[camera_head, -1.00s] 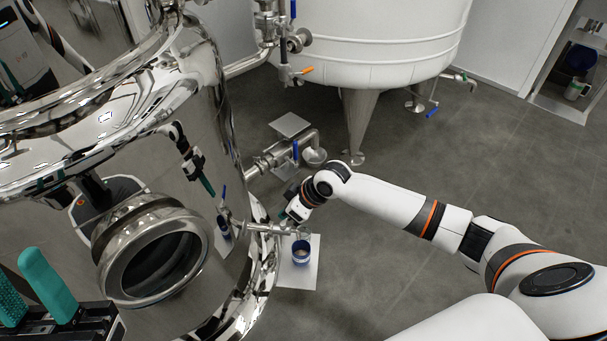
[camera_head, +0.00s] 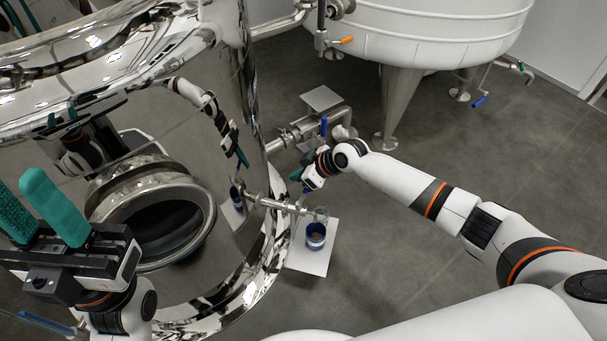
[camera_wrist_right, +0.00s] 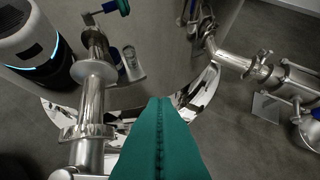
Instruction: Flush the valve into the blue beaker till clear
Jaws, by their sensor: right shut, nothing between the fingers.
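The blue beaker (camera_head: 316,237) stands upright on a white board on the floor, with some liquid in it; its clarity cannot be told. The valve's steel pipe (camera_head: 278,205) sticks out of the polished tank, and its end is above the beaker. My right gripper (camera_head: 297,175) is just behind this pipe, near a blue handle part (camera_head: 306,190) that it partly hides. Its teal fingers are shut together and empty in the right wrist view (camera_wrist_right: 160,130). Contact with the handle cannot be told. My left gripper (camera_head: 20,190) is open and empty at the left, before the tank.
The polished tank (camera_head: 160,110) fills the left and mirrors my arm and the beaker. A white tank (camera_head: 430,35) on steel legs stands behind. A lower pipe with a blue handle (camera_head: 324,125) lies behind my right gripper. The floor at right is open.

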